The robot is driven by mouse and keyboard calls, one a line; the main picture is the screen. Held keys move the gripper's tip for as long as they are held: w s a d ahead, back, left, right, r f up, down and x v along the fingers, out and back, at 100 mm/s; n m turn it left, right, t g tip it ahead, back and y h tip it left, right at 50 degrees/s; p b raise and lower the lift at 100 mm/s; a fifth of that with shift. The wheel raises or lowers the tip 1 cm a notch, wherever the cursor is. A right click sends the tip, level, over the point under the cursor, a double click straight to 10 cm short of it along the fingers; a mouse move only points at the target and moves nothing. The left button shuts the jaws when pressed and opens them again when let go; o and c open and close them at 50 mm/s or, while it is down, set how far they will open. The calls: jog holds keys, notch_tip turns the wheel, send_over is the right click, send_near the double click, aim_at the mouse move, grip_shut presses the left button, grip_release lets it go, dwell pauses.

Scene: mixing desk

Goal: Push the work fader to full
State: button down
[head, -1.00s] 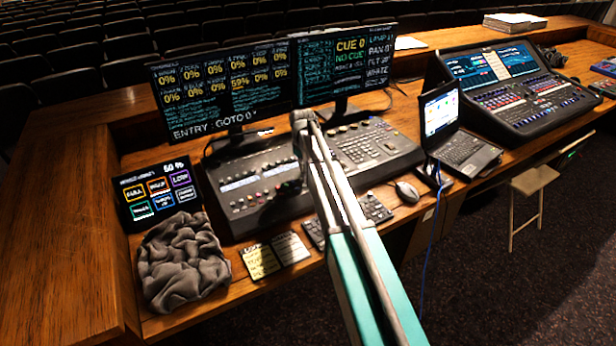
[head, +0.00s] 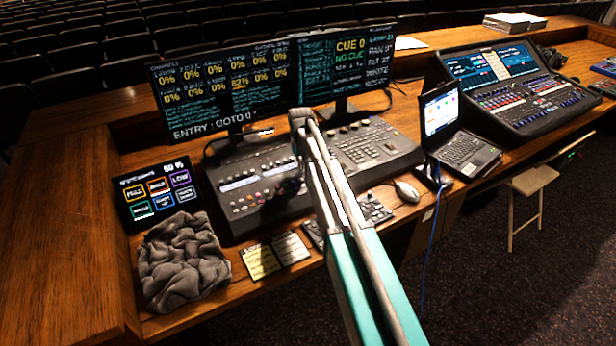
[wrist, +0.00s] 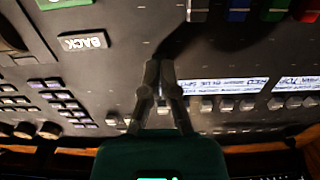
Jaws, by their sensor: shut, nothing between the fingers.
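The lighting console (head: 262,190) lies on the desk below two monitors. My gripper (wrist: 160,66) is shut and empty, its fingertips low over the console face in the wrist view. In the head view my arm mostly hides it. A row of pale fader caps (wrist: 247,104) runs beside the lit label strips (wrist: 225,87), right of the fingers in the wrist view. I cannot tell which cap is the work fader or whether the fingertips touch one.
A touch panel (head: 160,190) and crumpled grey cloth (head: 182,262) lie left of the console. Cards (head: 262,260), a keyboard (head: 372,208) and a mouse (head: 406,191) lie in front. A laptop (head: 460,140) and second mixing desk (head: 525,95) stand right.

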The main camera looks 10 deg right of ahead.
jog(key=shift+w+a, duration=0.2)
jog(key=shift+w, duration=0.4)
jog(key=shift+r, duration=0.1)
jog(key=shift+r+p, duration=0.15)
jog(key=shift+p, duration=0.15)
jog(key=shift+r+p, duration=2.2)
jog(key=shift+r, duration=0.05)
jog(key=shift+r, duration=0.1)
jog(key=shift+r+p, duration=2.4)
jog(key=shift+p, duration=0.1)
jog(key=s+r+p, duration=0.2)
jog(key=s, duration=1)
jog(key=shift+d, duration=0.15)
